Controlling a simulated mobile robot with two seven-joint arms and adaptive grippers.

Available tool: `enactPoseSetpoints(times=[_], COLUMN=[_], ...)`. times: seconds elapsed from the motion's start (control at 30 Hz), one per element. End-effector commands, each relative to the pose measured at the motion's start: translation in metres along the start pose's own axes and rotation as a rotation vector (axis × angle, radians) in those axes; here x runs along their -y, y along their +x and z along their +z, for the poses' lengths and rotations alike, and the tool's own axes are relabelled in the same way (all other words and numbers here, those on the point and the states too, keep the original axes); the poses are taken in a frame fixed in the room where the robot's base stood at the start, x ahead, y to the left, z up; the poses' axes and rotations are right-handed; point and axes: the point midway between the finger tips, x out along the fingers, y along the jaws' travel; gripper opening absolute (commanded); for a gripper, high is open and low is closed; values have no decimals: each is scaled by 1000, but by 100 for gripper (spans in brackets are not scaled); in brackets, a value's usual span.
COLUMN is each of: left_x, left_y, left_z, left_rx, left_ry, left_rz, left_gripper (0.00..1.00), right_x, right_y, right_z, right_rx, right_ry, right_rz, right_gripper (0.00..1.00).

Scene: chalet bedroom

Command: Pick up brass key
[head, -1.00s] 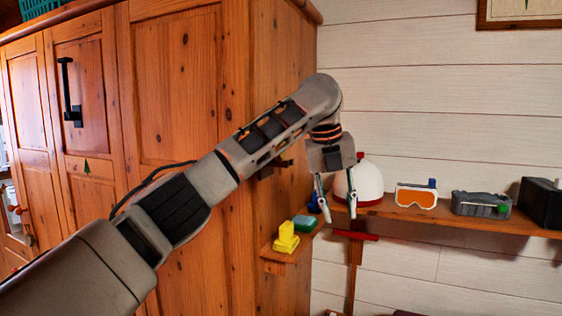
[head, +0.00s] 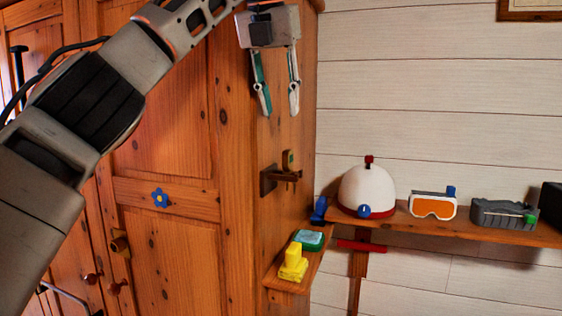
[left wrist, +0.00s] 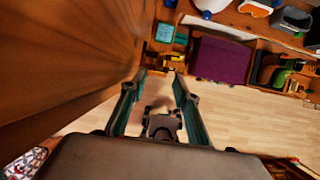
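A small brass-coloured piece (head: 288,160), which may be the brass key, shows just above a dark wooden peg (head: 280,177) on the side of the wardrobe. It is too small for me to make out its shape. My left gripper (head: 279,113) is open and empty, fingers pointing down, above the peg and apart from it. In the left wrist view the two open fingers (left wrist: 160,78) reach toward yellowish things (left wrist: 164,61); I cannot tell whether the key is among them. My right gripper is not in view.
The wooden wardrobe (head: 170,240) stands close on the left. A small corner shelf (head: 290,284) below holds a yellow block (head: 293,263) and a teal block (head: 309,239). The wall shelf (head: 470,229) carries a white helmet (head: 366,189), orange goggles (head: 433,206) and a grey box (head: 503,213).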

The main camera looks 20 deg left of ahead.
Motion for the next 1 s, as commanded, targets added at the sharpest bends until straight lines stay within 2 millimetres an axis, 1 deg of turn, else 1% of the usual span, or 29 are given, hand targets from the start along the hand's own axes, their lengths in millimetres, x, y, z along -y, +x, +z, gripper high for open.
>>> enactPoseSetpoints(times=[0.07,0.13,0.3,0.4,0.57,0.63,0.9,1.0], left_x=[0,0,0,0,0,0,1,0], left_y=[4,13,40,52,61,68,108,116], left_z=[0,0,0,0,0,0,0,0], left_rx=[-1,-2,-2,-1,1,-2,-2,0], left_ry=[2,4,4,3,3,2,2,2], left_rz=[0,0,0,-1,0,-2,-2,-2], left_gripper=[31,31,31,31,31,31,31,31], right_x=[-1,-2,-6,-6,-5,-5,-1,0], right_y=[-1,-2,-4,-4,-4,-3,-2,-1], right_z=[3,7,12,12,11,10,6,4], right_rx=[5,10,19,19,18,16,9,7], right_ry=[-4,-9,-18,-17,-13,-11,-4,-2], right_rz=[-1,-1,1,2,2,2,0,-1], right_gripper=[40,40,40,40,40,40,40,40])
